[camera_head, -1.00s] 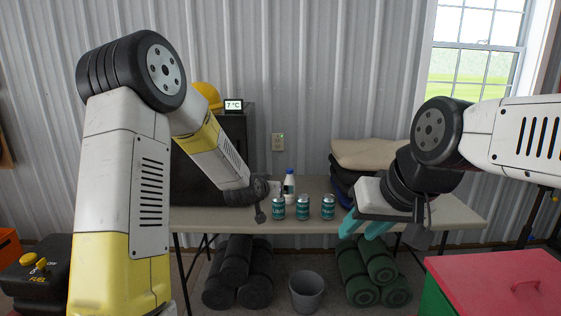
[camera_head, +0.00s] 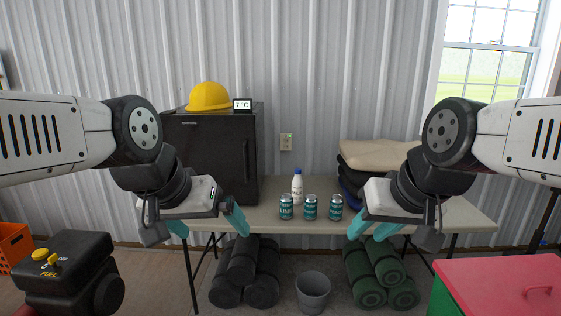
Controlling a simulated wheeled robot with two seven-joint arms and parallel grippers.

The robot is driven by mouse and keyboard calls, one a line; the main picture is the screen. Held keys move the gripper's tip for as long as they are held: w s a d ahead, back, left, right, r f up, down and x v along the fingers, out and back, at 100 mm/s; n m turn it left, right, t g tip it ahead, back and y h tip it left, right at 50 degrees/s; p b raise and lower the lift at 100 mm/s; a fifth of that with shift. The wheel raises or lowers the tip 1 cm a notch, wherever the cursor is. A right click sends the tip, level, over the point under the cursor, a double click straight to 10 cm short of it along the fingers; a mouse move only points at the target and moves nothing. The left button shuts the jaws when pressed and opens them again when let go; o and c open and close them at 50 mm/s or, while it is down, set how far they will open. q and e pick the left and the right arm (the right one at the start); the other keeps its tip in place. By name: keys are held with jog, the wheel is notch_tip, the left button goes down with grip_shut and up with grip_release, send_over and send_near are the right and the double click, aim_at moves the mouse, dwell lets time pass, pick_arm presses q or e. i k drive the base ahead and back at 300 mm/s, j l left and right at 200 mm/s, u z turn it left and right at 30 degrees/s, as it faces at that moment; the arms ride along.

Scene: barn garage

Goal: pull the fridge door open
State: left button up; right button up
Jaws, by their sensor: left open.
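The black fridge (camera_head: 215,150) stands on the left part of the table against the wall. Its door looks shut, with an upright handle (camera_head: 245,160) near the right edge of its front. My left gripper (camera_head: 207,223) is open and empty, its teal fingers apart, in front of and below the fridge; the arm hides the fridge's lower left part. The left fingers are clear of the handle. My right gripper (camera_head: 371,227) is over the right part of the table front, its teal fingers apart with nothing seen between them.
A yellow hard hat (camera_head: 209,97) and a small display (camera_head: 242,105) sit on the fridge. Three cans (camera_head: 310,207) and a milk bottle (camera_head: 297,188) stand right of it on the table (camera_head: 430,218). A bucket (camera_head: 313,290) and rolled mats are below.

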aim_at(223, 146)
jog(key=i+j, duration=1)
